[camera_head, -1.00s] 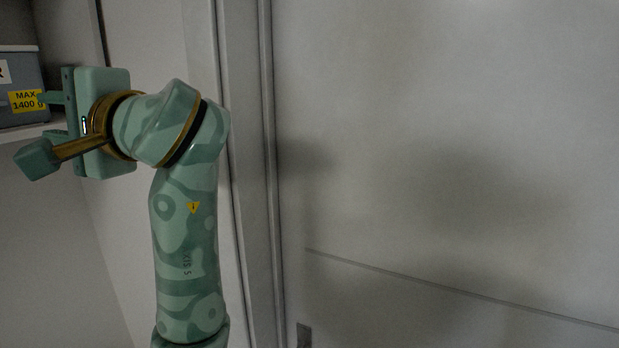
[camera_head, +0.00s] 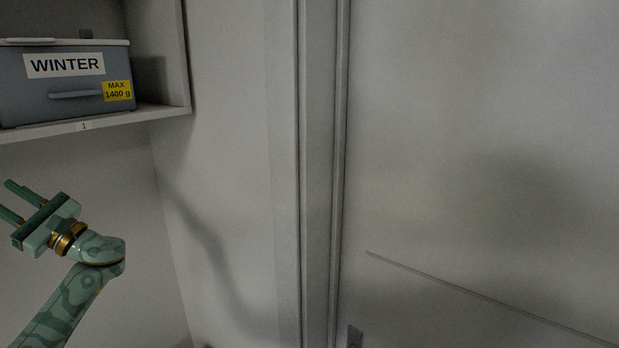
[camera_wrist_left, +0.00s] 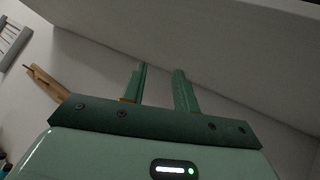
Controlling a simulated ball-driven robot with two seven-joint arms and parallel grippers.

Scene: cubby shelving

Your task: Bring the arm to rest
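My left arm (camera_head: 72,300) comes up from the bottom left in the head view. Its left gripper (camera_head: 10,200) is at the left edge, below the shelf, pointing up and left. The two green fingers stand apart with nothing between them. In the left wrist view the left gripper (camera_wrist_left: 160,72) also shows a clear gap between its fingers and holds nothing. My right gripper is not in view.
A grey bin (camera_head: 60,110) labelled WINTER, with a yellow "MAX 1400 g" tag, sits on a shelf (camera_head: 160,111) at upper left. A vertical panel edge (camera_head: 318,150) and a broad plain wall (camera_head: 480,130) lie to the right. A wooden object (camera_wrist_left: 46,82) shows in the left wrist view.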

